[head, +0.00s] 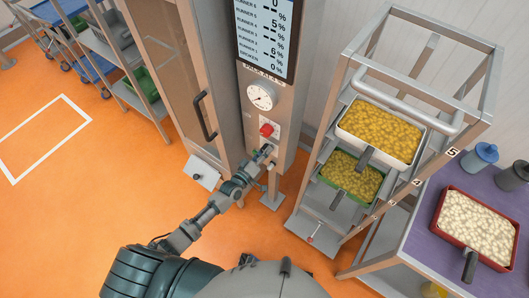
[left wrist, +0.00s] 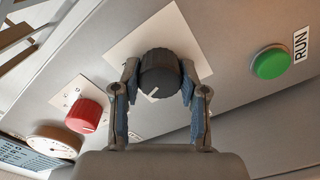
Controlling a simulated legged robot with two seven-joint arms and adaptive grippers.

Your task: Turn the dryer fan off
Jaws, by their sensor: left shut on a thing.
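A black rotary knob (left wrist: 160,70) with a white pointer line sits on a white plate (left wrist: 190,40) on the grey control panel (head: 286,122). My left gripper (left wrist: 158,88) has its two blue-padded fingers on either side of this knob, shut on it. In the head view my left gripper (head: 262,156) reaches the lower part of the panel, below the red knob (head: 267,130), and largely hides the black knob. A green button (left wrist: 270,63) labelled RUN is beside the black knob in the wrist view. My right gripper is not in view.
A round gauge (head: 261,97) and a display screen (head: 265,35) are above the red knob. A metal rack (head: 335,145) with trays of yellow pieces stands to the right. A glazed cabinet door (head: 165,60) is on the left. Orange floor is clear at left.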

